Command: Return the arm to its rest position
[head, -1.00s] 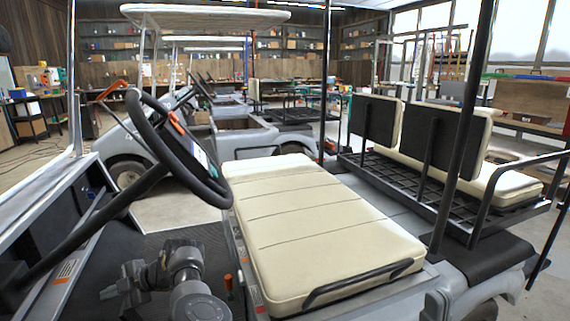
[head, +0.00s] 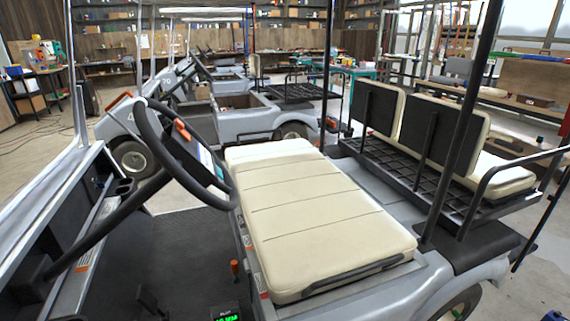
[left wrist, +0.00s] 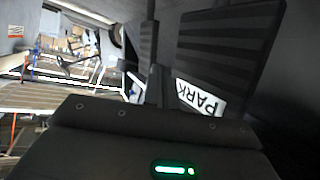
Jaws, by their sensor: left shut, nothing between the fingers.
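The steering wheel (head: 185,150) and its column slant over the footwell. The cream front seat (head: 315,215) is to the right, with a roof post (head: 462,140) and the rear seat (head: 425,130) beyond. Other carts (head: 215,110) stand behind.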

